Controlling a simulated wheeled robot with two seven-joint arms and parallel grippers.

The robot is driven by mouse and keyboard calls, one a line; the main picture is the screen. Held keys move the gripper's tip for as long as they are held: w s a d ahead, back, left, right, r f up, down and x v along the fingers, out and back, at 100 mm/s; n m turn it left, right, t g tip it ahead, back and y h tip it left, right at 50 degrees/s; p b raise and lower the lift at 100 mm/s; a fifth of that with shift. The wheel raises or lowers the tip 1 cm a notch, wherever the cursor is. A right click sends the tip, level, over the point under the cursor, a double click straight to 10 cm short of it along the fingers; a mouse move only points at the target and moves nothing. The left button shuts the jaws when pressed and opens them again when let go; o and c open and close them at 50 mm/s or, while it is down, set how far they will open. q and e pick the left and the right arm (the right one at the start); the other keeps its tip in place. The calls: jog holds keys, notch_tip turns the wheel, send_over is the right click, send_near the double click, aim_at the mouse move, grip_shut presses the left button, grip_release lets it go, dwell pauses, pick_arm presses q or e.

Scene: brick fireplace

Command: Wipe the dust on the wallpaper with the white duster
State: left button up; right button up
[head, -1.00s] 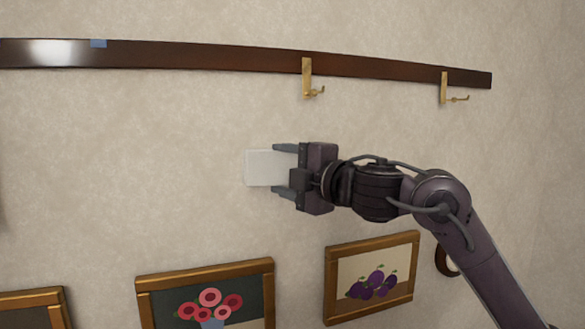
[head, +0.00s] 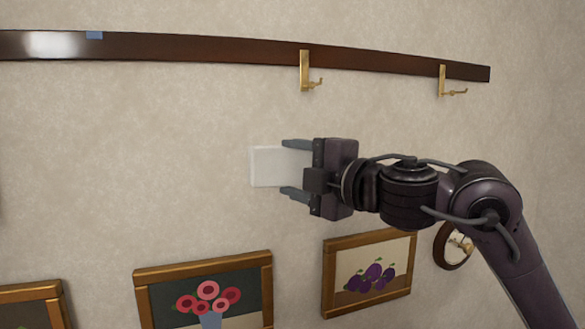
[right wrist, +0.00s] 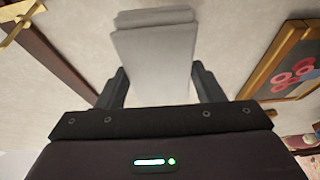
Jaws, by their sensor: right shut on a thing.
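The white duster (head: 268,166) is a flat pale block in front of the wallpaper (head: 150,170), between the wooden rail and the framed pictures. My right gripper (head: 293,168) is shut on it, and the duster sticks out to the left past the fingers. In the right wrist view the duster (right wrist: 155,55) extends forward between the two fingers, and its far end lies at or close to the wall; I cannot tell if it touches. The wallpaper is mottled beige, and I cannot make out dust on it. My left gripper is not in view.
A dark wooden rail (head: 200,47) with brass hooks (head: 305,70) runs along the wall above. Framed pictures of flowers (head: 208,300) and plums (head: 369,275) hang below, with a small round frame (head: 454,246) at right. The wall left of the duster is bare.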

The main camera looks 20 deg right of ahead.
jog(key=shift+s, duration=0.1)
jog(key=shift+s, duration=1.5)
jog(key=shift+w, duration=0.15)
